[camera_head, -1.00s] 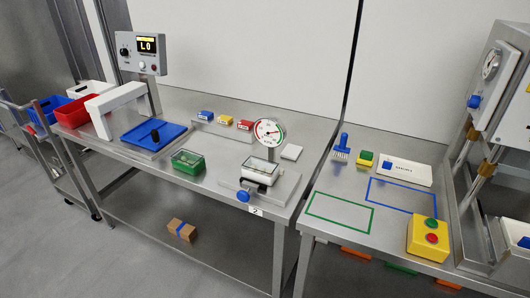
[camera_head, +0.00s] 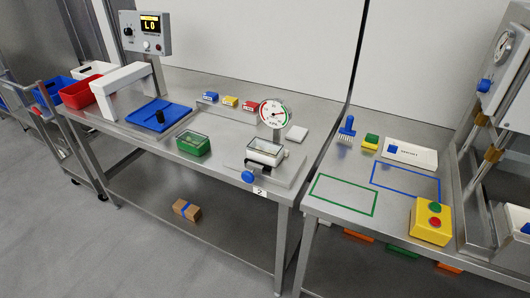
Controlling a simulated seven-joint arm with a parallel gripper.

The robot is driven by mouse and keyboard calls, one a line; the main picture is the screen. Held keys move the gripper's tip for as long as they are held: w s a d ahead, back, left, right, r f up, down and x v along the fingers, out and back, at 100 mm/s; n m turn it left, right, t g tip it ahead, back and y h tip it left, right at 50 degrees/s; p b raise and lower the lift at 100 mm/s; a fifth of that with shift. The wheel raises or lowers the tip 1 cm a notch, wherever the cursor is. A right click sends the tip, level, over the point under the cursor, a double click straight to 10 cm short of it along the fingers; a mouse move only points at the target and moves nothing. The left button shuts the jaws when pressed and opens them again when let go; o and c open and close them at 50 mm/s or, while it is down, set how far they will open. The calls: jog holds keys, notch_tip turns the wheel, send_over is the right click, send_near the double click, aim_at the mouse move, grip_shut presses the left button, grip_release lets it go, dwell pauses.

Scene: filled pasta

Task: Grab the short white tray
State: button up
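A short white tray (camera_head: 266,151) with a clear or pale top sits on a metal fixture below the round dial gauge (camera_head: 272,113), near the front right of the left steel table. A green tray (camera_head: 193,143) with a similar top stands to its left on the same table. My gripper is not in view.
A blue knob (camera_head: 248,177) sticks out at the fixture's front. A yellow button box (camera_head: 430,221) stands on the right table. Bare steel lies between the green tray and fixture.

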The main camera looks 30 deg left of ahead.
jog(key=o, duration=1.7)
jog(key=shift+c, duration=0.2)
